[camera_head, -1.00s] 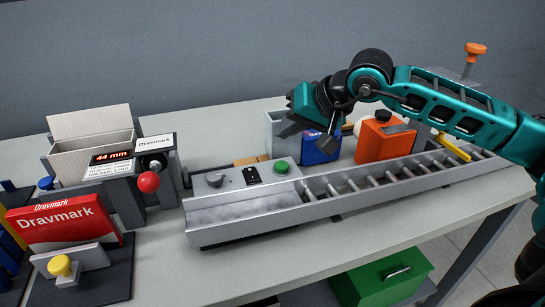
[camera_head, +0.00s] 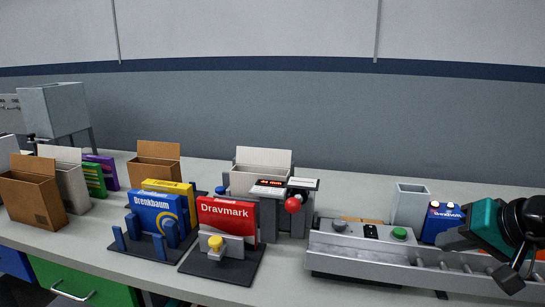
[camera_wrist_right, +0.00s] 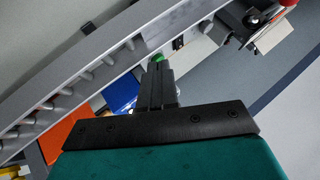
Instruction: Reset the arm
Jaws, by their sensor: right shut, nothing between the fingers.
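My right arm comes in at the right edge of the head view, teal with black joints. Its gripper (camera_head: 452,240) hangs over the right part of the bench, above the grey roller conveyor (camera_head: 350,262) and in front of a blue box (camera_head: 441,218). In the right wrist view the dark fingers (camera_wrist_right: 157,84) are together with nothing between them. They overlap the conveyor and the green button (camera_wrist_right: 156,58) in that view. Most of the right arm is cut off in the head view. My left gripper is not in view.
A red Dravmark box (camera_head: 226,216) stands in a black holder left of the conveyor. Behind it is a grey device with a red knob (camera_head: 292,204) and an open white carton (camera_head: 262,160). A blue Brenkbaum box (camera_head: 156,212) and brown cartons (camera_head: 33,195) stand further left.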

